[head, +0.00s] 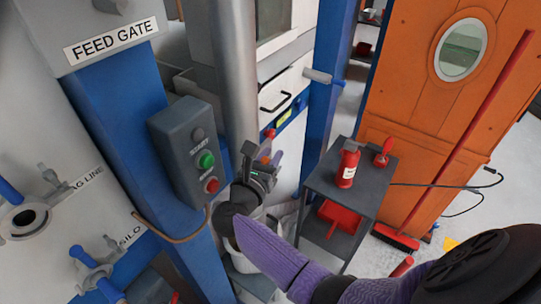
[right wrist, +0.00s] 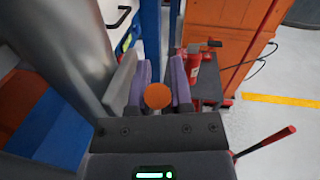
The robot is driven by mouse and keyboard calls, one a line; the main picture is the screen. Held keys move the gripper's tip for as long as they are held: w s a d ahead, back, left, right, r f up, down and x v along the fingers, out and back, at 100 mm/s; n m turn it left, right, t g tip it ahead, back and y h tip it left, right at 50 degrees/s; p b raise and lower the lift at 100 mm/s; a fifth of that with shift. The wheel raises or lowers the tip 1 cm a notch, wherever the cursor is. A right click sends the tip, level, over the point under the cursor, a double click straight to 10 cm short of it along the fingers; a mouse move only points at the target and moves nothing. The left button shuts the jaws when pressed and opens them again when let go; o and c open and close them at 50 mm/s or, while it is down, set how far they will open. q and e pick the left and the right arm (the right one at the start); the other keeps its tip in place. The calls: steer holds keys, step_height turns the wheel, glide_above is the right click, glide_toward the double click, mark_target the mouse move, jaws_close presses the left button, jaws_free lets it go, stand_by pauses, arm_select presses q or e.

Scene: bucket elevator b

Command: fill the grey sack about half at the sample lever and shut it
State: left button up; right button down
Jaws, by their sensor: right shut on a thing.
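My right gripper (head: 266,157) is beside the bright metal pipe, in front of the white machine. Its two purple-padded fingers (right wrist: 161,78) are closed around a round orange knob (right wrist: 157,96) in the right wrist view. The knob looks like the end of a lever, but its shaft is hidden, and I cannot tell whether it is the sample lever. A bit of orange also shows at the fingertips in the head view. I cannot make out the grey sack in either view; the area below the gripper is partly hidden by my arm. My left gripper is not in view.
A grey button box (head: 187,150) with green and red buttons is left of the gripper. A dark cart (head: 375,187) holds a red extinguisher (head: 348,165) and a red tray (head: 339,217).

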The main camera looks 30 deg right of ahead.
steer(key=d+g+y+p, duration=0.1)
steer(key=p, duration=0.2)
steer(key=w+d+r+g+y+p, duration=0.1)
steer(key=y+p, duration=0.1)
steer(key=shift+r+m+p, duration=0.2)
steer(key=shift+m+p, duration=0.1)
steer(key=shift+p, duration=0.1)
steer(key=shift+d+f+y, duration=0.15)
steer(key=shift+y, duration=0.15)
steer(key=shift+d+f+y, duration=0.1)
steer(key=shift+f+y, duration=0.15)
steer(key=shift+y, duration=0.05)
steer(key=c, duration=0.5)
jaws_free()
steer(key=shift+c, duration=0.2)
